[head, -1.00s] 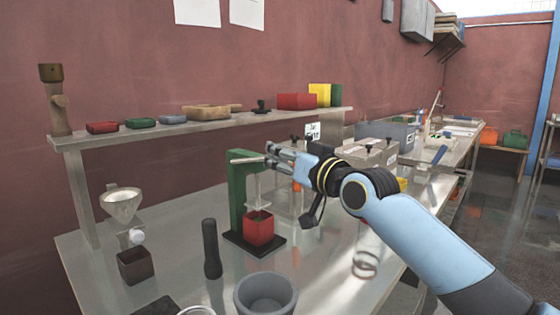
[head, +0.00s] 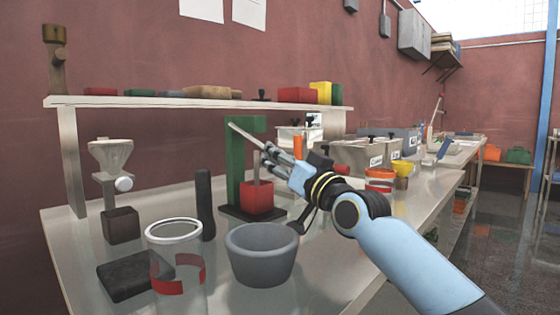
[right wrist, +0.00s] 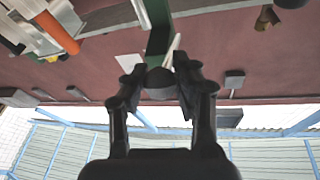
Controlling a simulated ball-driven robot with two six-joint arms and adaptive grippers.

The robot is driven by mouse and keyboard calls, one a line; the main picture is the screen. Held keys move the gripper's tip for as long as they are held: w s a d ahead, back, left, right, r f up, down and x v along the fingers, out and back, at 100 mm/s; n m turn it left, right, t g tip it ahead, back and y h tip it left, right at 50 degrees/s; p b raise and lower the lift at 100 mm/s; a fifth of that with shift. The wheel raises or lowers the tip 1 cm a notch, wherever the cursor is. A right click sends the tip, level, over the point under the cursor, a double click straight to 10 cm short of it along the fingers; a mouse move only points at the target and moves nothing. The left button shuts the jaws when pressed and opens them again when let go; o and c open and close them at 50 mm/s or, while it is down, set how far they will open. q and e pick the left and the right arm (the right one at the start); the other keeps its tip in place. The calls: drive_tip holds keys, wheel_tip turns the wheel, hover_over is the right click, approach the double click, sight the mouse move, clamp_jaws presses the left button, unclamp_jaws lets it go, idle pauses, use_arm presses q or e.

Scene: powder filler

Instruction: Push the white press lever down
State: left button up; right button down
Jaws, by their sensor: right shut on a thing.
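The green press (head: 233,165) stands on a dark base in the middle of the table. Its white press lever (head: 247,135) slopes down to the right from the top of the post. My right gripper (head: 270,155) is at the lever's lower right end, shut on it. In the right wrist view, a dark rounded end sits between the fingers (right wrist: 160,83), with the green post behind it. A red box (head: 256,200) stands on the press base, with the plunger rod reaching down into it. My left gripper is not in view.
A grey bowl (head: 261,255) and a clear jar with a red band (head: 177,285) stand in front of the press. A dark cylinder (head: 205,205) is just left. A funnel stand (head: 110,160) is farther left. A shelf (head: 200,102) runs behind.

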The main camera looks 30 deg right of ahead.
drive_tip(key=shift+w+a+f+b, duration=0.15)
drive_tip(key=shift+f+b, duration=0.1)
drive_tip(key=shift+f, duration=0.35)
drive_tip(key=shift+w+d+f+b, duration=0.15)
drive_tip(key=shift+f+b, duration=0.1)
drive_tip(key=shift+f, duration=0.35)
drive_tip(key=shift+a, duration=0.1)
drive_tip(key=c, duration=0.9)
unclamp_jaws()
drive_tip(key=shift+r, duration=0.2)
drive_tip(key=shift+c, duration=0.2)
drive_tip(key=shift+r, duration=0.1)
drive_tip(key=shift+s, duration=0.25)
drive_tip(key=s+d, duration=0.1)
drive_tip(key=s, duration=1.1)
drive_tip(key=shift+s+d+f, duration=0.2)
drive_tip(key=shift+s+d, duration=0.1)
drive_tip(key=shift+d, duration=0.1)
